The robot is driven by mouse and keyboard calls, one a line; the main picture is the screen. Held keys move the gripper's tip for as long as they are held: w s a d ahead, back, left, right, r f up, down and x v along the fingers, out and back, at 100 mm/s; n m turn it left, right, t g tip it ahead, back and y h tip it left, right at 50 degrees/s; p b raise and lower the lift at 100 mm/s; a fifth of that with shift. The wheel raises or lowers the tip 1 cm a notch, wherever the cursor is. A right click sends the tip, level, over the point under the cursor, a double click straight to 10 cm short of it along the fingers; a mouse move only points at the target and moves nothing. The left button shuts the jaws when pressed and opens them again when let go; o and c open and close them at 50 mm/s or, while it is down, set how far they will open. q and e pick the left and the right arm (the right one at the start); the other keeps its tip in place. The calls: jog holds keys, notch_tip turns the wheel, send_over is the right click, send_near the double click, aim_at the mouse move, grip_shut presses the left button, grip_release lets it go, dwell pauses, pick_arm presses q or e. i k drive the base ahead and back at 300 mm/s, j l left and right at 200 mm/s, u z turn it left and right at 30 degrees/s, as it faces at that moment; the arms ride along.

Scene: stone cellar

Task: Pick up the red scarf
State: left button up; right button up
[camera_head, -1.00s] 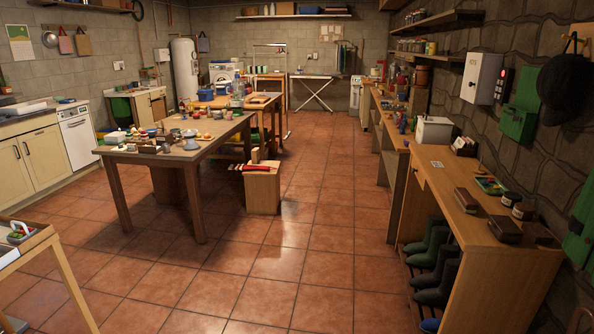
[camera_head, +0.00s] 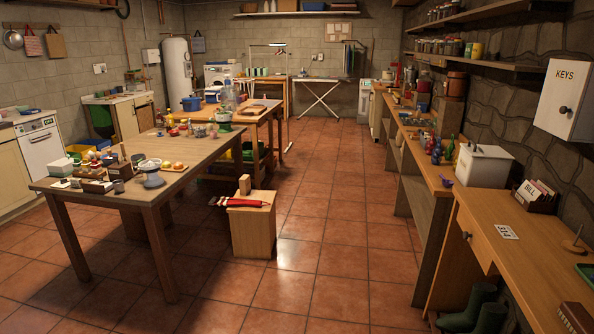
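A long red item (camera_head: 245,203) lies across the top of a small wooden stool-like box (camera_head: 253,232) in the middle of the floor. Its left end shows dark and pale parts. It looks like the red scarf, but it is too small to be sure. A small upright wooden block (camera_head: 245,184) stands just behind it on the same top. Neither of my grippers is in view.
A long table (camera_head: 180,180) full of small items stands left of the box. A workbench (camera_head: 520,255) and shelving run along the right wall, with dark boots (camera_head: 467,308) below. The tiled floor (camera_head: 340,262) between them is clear.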

aim_at(224, 200)
jog(key=i, duration=4.1)
jog(key=i+u, duration=0.25)
jog(key=i+l+u, duration=0.25)
jog(key=i, duration=0.2)
jog(key=j, duration=0.05)
